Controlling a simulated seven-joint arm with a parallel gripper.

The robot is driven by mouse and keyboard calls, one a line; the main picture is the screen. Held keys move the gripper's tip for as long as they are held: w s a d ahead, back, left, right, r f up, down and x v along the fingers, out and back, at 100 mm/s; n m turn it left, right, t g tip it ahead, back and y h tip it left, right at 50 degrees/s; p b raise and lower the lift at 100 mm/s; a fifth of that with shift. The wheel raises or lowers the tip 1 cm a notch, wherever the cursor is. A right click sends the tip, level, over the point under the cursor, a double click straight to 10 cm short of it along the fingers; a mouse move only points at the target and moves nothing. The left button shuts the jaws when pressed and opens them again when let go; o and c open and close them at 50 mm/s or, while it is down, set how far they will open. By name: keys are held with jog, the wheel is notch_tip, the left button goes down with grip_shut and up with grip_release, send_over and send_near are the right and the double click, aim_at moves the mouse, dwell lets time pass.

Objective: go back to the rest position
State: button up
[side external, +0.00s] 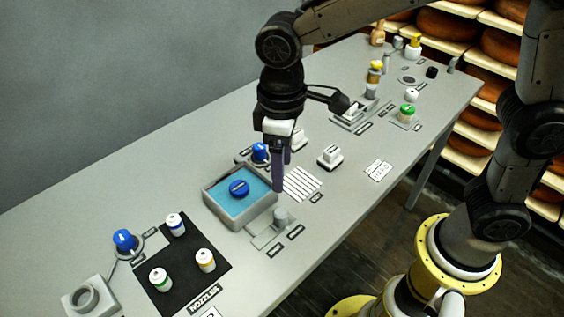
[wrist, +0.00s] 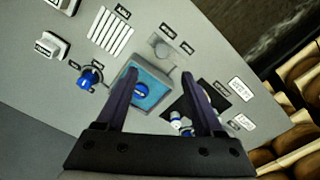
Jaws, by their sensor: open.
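My gripper (side external: 279,165) hangs above the grey table (side external: 180,170), fingers pointing down. In the wrist view my gripper (wrist: 155,85) has its two dark fingers apart with nothing held between them. Below and beyond the fingers is a grey tray (side external: 212,212) with a blue inside, and a round blue piece (side external: 239,188) lies in it. The tray (wrist: 168,75) and the blue piece (wrist: 140,90) also show between the fingers in the wrist view.
A black mat (side external: 185,252) with several small capped bottles lies at the near end. Shelves of cheese wheels (side external: 447,24) are behind at the right.

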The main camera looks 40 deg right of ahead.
jog(key=s+d+r+m+t, duration=0.35)
jog(key=d+r, duration=0.55)
jog(key=d, duration=0.4)
jog(key=s+d+f+m+t, duration=0.2)
jog(key=s+d, duration=0.4)
jog(key=s, duration=0.5)
jog(key=shift+d+f+m, duration=0.25)
jog(key=shift+f+m, duration=0.4)
jog(key=shift+f, duration=0.05)
